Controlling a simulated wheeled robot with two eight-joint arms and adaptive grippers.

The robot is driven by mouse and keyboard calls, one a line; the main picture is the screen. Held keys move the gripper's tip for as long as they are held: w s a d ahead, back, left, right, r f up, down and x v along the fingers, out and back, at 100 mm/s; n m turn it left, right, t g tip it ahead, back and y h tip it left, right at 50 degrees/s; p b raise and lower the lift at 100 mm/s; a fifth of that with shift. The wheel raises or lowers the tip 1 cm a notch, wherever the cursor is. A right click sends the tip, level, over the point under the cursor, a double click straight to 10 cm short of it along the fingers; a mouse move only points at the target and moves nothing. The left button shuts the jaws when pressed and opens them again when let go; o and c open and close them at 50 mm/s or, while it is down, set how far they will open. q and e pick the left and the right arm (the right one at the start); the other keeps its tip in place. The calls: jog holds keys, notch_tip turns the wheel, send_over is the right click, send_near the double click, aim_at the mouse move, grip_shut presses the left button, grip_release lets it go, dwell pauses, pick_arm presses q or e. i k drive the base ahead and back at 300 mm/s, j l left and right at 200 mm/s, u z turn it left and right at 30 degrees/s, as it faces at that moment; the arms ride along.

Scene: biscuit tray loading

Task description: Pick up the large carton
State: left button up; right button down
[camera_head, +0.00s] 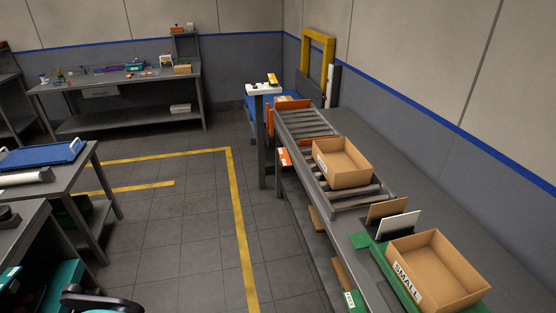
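An open, empty brown carton (342,163) sits upright on the roller conveyor (305,128), right of centre. A small pale mark shows on its left face, too small to read. A second open, empty carton (437,272) stands at the lower right, partly over a green base (386,262); its white label reads SMALL. No label reading LARGE can be made out on either carton. Neither of my grippers is in view, and nothing is seen touching the cartons.
A brown panel (386,211) and a white panel (397,226) stand upright between the cartons. A yellow frame (319,40) stands behind the conveyor. A back workbench (115,84) and a table with a blue tray (40,155) are at left. The floor (180,225) in the middle is clear.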

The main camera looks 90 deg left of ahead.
aim_at(343, 166)
jog(key=u, duration=2.4)
jog(key=i+j+z, duration=0.1)
jog(key=z, duration=0.4)
jog(key=i+j+z, duration=0.1)
jog(key=z, duration=0.4)
jog(key=j+z, duration=0.25)
jog(key=z, duration=0.25)
jog(key=i+j+z, duration=0.1)
jog(key=j+z, duration=0.15)
jog(key=j, duration=0.5)
jog(key=j+z, duration=0.3)
jog(key=j, duration=0.5)
jog(key=j+z, duration=0.25)
jog(key=j, duration=0.5)
jog(key=k+j+z, duration=0.25)
jog(key=j, duration=1.1)
jog(key=k+j, duration=0.15)
jog(key=j, duration=0.9)
jog(key=k, duration=0.05)
